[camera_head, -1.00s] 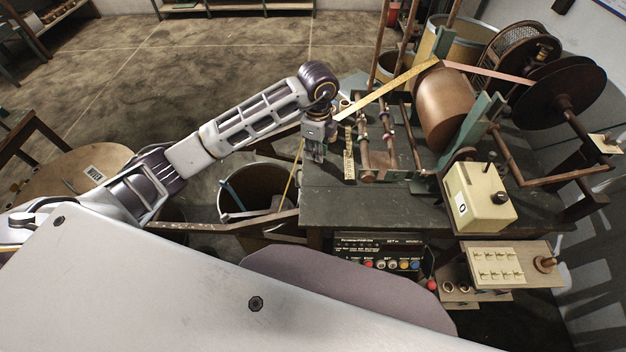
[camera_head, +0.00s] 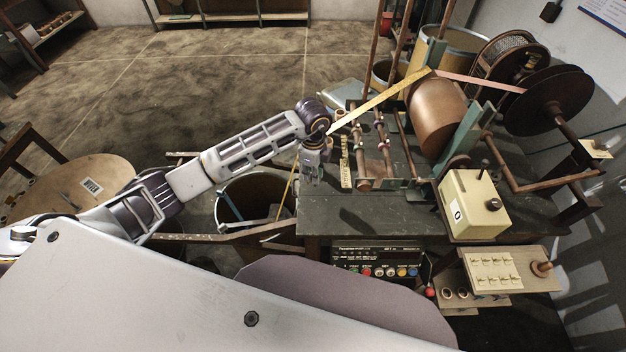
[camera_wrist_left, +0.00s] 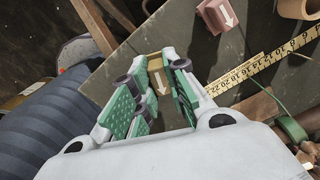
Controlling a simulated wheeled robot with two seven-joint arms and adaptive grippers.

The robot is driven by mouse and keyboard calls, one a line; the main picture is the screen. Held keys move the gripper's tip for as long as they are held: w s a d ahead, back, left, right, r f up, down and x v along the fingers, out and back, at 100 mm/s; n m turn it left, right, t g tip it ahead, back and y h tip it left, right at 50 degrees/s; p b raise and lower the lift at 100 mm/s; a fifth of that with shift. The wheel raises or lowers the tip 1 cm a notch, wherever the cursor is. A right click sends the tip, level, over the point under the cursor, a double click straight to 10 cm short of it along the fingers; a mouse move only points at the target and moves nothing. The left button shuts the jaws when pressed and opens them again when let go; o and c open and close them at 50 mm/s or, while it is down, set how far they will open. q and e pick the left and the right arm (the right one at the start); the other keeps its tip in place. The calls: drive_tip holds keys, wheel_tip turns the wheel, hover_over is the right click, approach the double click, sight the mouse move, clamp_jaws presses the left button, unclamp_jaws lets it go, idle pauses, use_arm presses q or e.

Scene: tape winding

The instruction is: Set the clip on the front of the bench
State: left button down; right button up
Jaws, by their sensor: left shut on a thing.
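My left gripper (camera_head: 312,178) hangs over the left end of the dark green bench (camera_head: 400,213), fingers pointing down. In the left wrist view its green-padded fingers (camera_wrist_left: 158,95) are closed around a small yellowish piece with a white arrow, seemingly the clip (camera_wrist_left: 157,66). The fingers hide part of it. The bench top (camera_wrist_left: 125,65) lies below; I cannot tell whether the clip touches it. The clip is too small to make out in the head view. My right gripper is not in view.
A measuring strip (camera_wrist_left: 235,78) and a reddish block with a white arrow (camera_wrist_left: 226,14) lie near the gripper. The winding drum (camera_head: 437,118) and a cream control box (camera_head: 473,203) stand to the right. A bin (camera_head: 232,208) is left of the bench. The bench's front middle looks clear.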

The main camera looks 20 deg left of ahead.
use_arm(q)
drive_tip(key=shift+f, duration=1.9)
drive_tip(key=shift+f, duration=0.15)
drive_tip(key=c, duration=1.4)
unclamp_jaws()
drive_tip(key=shift+r, duration=0.2)
wheel_tip(320, 180, up, 11)
drive_tip(key=shift+f+b, duration=0.2)
drive_tip(key=shift+b, duration=0.3)
drive_tip(key=shift+r, duration=0.7)
